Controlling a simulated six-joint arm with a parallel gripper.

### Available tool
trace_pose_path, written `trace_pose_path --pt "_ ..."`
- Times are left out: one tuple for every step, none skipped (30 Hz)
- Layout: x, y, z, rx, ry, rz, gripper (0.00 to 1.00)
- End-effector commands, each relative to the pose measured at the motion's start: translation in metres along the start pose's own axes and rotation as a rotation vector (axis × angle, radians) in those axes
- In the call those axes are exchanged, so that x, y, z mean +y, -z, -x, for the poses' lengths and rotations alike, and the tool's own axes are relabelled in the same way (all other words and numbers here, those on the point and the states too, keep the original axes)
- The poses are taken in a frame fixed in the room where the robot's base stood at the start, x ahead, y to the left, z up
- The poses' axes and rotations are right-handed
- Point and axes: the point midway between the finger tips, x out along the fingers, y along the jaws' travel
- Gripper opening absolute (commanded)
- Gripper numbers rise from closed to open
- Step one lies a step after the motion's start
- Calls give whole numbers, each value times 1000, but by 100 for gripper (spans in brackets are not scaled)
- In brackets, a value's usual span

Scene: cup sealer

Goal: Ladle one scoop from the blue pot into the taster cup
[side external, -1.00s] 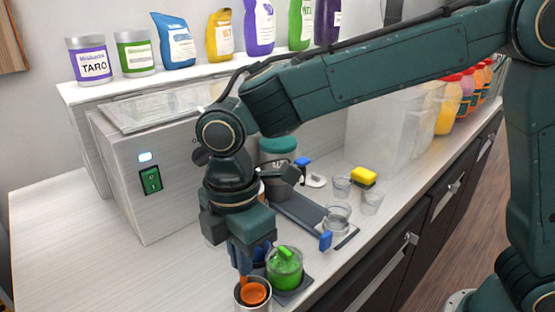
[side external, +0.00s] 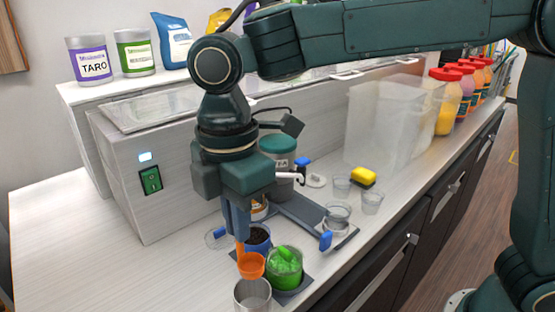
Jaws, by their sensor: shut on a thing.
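My gripper (side external: 238,222) is shut on the handle of an orange ladle (side external: 251,266), which hangs upright below it. The ladle's bowl is above and behind the rim of an empty-looking metal cup (side external: 252,297). The blue pot (side external: 257,237), with dark contents, is just behind the ladle and partly hidden by my gripper. Small clear cups (side external: 337,216) stand to the right, one at the front and others (side external: 342,187) (side external: 372,202) near the sponge; I cannot tell which is the taster cup. I cannot see whether the ladle holds anything.
A pot of green contents (side external: 285,268) stands right beside the ladle. A steel machine (side external: 150,165) borders the left. The counter at left front is clear.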

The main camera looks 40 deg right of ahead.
Motion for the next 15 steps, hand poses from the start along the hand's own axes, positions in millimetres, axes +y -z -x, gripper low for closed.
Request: trace_pose_path --pt "0 0 0 0 0 0 0" --pt "0 0 0 0 0 0 0" --pt "0 0 0 0 0 0 0" --pt "0 0 0 0 0 0 0" --pt "1 -1 0 0 -1 -1 0" --pt "2 -1 0 1 -3 -1 0" --pt "3 -2 0 2 -4 -2 0" --pt "5 -4 0 2 -7 -4 0" --pt "8 -6 0 4 -11 -4 0" --pt "11 -8 0 6 -16 -3 0" --pt "14 -10 0 7 -20 -4 0" --pt "19 -15 0 8 -28 -5 0" --pt "23 -18 0 10 -34 -6 0" --pt "28 -22 0 11 -41 -6 0" --pt "34 -28 0 12 -52 -7 0"
